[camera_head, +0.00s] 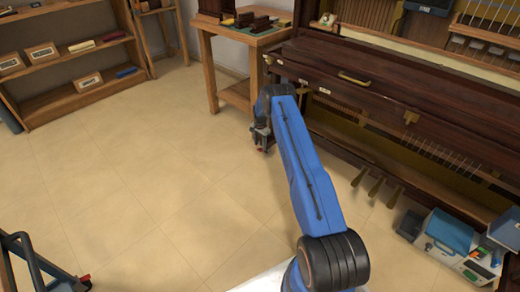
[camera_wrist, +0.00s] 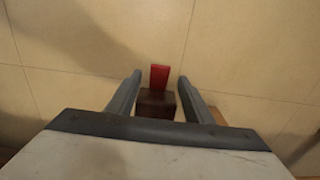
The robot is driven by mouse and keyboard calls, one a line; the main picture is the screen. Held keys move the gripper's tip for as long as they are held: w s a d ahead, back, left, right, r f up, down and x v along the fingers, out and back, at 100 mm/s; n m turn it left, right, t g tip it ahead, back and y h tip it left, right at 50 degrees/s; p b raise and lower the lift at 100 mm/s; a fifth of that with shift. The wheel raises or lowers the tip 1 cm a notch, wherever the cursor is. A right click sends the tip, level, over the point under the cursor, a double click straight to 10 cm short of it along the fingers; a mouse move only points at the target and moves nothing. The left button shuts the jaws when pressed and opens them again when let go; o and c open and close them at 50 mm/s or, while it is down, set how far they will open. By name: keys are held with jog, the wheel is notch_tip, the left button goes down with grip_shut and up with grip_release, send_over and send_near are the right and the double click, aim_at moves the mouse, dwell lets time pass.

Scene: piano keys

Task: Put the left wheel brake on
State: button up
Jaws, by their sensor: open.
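The dark brown piano (camera_head: 345,92) stands at the right in the head view. My gripper (camera_head: 261,138) is low at its left front end, and a small red spot shows by the fingertips. In the wrist view, a red tab (camera_wrist: 160,77), which looks like the brake lever, sticks out from a dark brown block (camera_wrist: 156,103). My gripper (camera_wrist: 159,79) is open, with one finger on each side of the tab and a gap on both sides. The wheel itself is not clearly visible.
A wooden table (camera_head: 238,32) stands just behind the gripper. A shelf (camera_head: 70,65) is at the far left. Brass pedals (camera_head: 375,186) and a blue-topped box (camera_head: 450,232) are at the right. A blue-grey frame (camera_head: 38,265) is at lower left. The middle floor is clear.

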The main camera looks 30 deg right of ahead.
aim_at(259, 150)
jog(key=shift+f, duration=1.8)
jog(key=shift+c, duration=0.4)
jog(key=c, duration=1)
jog(key=shift+o, duration=0.2)
jog(key=shift+a, duration=0.1)
jog(key=shift+s+a+f+t+h, duration=0.15)
jog(key=shift+a+f+t+h, duration=0.2)
jog(key=shift+h, duration=0.65)
jog(key=shift+s+a+f+t+h, duration=0.15)
jog(key=shift+f+t+h, duration=0.3)
jog(key=shift+h, duration=0.55)
jog(key=shift+a+f+t+h, duration=0.15)
jog(key=shift+f+t+h, duration=0.15)
jog(key=shift+f+h, duration=0.5)
jog(key=shift+r+h, duration=0.1)
jog(key=shift+h, duration=0.4)
